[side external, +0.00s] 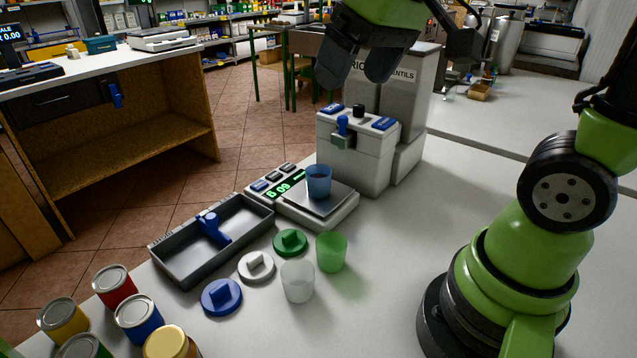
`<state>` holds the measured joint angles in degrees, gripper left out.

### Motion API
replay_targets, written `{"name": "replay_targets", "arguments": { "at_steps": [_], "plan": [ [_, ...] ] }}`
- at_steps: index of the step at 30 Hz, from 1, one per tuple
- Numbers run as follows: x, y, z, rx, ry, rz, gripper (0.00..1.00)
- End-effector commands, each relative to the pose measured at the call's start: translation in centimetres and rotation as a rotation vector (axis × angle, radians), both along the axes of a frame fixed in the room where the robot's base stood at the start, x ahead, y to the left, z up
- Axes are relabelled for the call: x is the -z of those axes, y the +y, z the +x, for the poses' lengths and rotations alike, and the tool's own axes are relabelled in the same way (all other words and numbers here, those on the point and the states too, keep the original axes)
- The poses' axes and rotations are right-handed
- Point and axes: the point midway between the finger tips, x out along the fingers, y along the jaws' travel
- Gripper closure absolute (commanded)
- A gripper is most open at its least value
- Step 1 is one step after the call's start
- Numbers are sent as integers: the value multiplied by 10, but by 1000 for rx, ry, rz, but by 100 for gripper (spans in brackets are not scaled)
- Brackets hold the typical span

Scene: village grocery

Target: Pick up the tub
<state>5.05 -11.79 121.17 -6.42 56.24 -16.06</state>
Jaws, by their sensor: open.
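A translucent blue tub (319,183) stands upright on the metal plate of the scale (333,207), with something dark inside it. A green tub (332,252) and a clear whitish tub (298,281) stand upright on the white counter in front of the scale; they look empty. My gripper (362,76) is open and empty, high above the dispenser and well above all the tubs. It touches none of them.
Green (290,243), white (256,267) and blue (221,297) lids lie near the tubs. A grey tray (178,258) holds a blue scoop-like tool (212,229). A dispenser (352,155) stands behind the scale. Several cans (139,319) stand front left.

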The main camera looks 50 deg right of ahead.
Motion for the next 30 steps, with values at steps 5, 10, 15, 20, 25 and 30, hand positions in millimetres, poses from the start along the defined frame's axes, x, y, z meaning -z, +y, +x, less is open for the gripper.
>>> {"name": "replay_targets", "arguments": {
  "at_steps": [5,10,15,20,25,30],
  "plan": [
    [32,-26,55,-106,136,-76,15],
    [79,-54,95,-219,257,-123,15],
    [124,-75,116,-309,345,-145,15],
    [145,-84,122,-350,381,-150,15],
    [168,-85,122,-360,391,-150,15],
    [190,-85,122,-359,389,-150,15]
  ]
}}
